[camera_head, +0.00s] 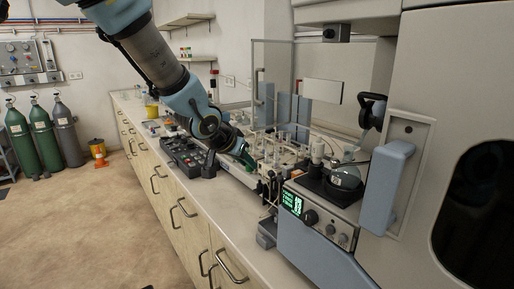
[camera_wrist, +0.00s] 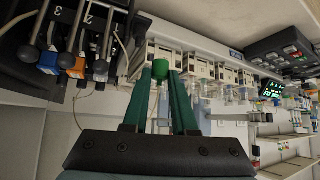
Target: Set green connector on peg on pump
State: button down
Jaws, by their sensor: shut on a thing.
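In the wrist view, my gripper (camera_wrist: 162,80) has its two long green fingers closed on a small green connector (camera_wrist: 160,69) at their tips. The connector is beside a row of white blocks with clear fittings (camera_wrist: 200,72), seemingly the pump; I cannot tell whether it touches them. No single peg can be picked out clearly. In the head view, my gripper (camera_head: 246,160) reaches down at the left end of the same white equipment (camera_head: 275,150). The held connector cannot be told apart from the green fingers there.
A black unit (camera_head: 185,156) stands left of the gripper. In the wrist view it carries levers numbered 2 and 3, with blue (camera_wrist: 48,62) and orange (camera_wrist: 75,67) connectors. A console with a green display (camera_head: 292,202) stands nearer on the right. Thin tubes surround the work area.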

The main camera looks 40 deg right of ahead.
jog(key=shift+s+d+f+m+g+b, duration=0.15)
jog(key=shift+s+d+f+b, duration=0.1)
jog(key=shift+s+b, duration=0.2)
jog(key=shift+s+d+f+m+g+b, duration=0.15)
jog(key=shift+s+d+b, duration=0.1)
jog(key=shift+s+b, duration=0.2)
jog(key=shift+s+d+f+m+b, duration=0.1)
jog(key=shift+s+d+f+b, duration=0.2)
jog(key=shift+s, duration=0.2)
jog(key=shift+a+f+b, duration=0.15)
jog(key=shift+f+b, duration=0.85)
jog(key=shift+f, duration=0.05)
dwell(0.5)
jog(key=c, duration=0.6)
grip_release()
jog(key=shift+c, duration=0.2)
jog(key=p+v, duration=0.6)
jog(key=v, duration=0.5)
